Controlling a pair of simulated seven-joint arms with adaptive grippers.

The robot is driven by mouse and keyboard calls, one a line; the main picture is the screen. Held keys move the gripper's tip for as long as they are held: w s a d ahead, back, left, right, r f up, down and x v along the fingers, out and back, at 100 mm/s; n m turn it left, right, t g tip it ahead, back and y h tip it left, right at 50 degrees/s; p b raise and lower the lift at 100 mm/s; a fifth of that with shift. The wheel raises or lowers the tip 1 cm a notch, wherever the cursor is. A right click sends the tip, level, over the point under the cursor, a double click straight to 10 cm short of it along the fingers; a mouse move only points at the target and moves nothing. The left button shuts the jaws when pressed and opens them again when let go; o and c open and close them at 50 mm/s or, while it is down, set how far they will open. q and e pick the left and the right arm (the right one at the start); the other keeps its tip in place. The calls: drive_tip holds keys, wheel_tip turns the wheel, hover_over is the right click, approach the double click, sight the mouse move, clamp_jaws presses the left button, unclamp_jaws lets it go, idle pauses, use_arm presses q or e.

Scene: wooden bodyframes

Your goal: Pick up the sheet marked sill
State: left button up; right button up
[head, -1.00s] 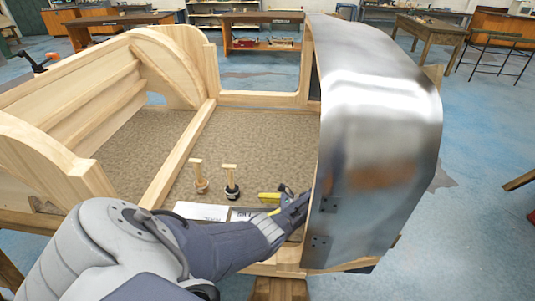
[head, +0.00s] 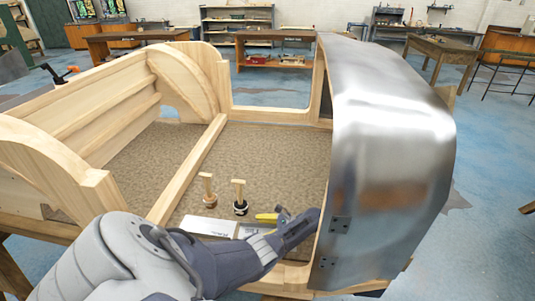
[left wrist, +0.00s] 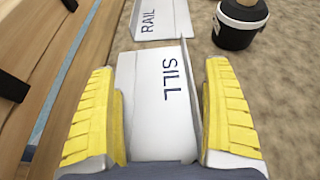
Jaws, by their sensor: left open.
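The sheet marked SILL (left wrist: 155,105) is a pale flat piece with a raised edge and dark lettering, lying on the brown floor of the wooden bodyframe. In the left wrist view it lies between the two yellow fingers of my left gripper (left wrist: 161,68). The fingers are spread and the gripper is open. In the head view my left gripper (head: 275,215) is over the right side of the sheets, and the forearm hides part of the SILL sheet (head: 247,232). My right gripper is not in view.
A sheet marked RAIL (left wrist: 155,18) lies just beyond the SILL sheet. A black pot with a white rim (left wrist: 238,25) stands beside them, with a wooden-handled tan item (head: 208,198) nearby. A curved metal panel (head: 385,170) rises close right of my gripper.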

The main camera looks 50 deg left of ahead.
use_arm(q)
clamp_jaws()
idle(0.4)
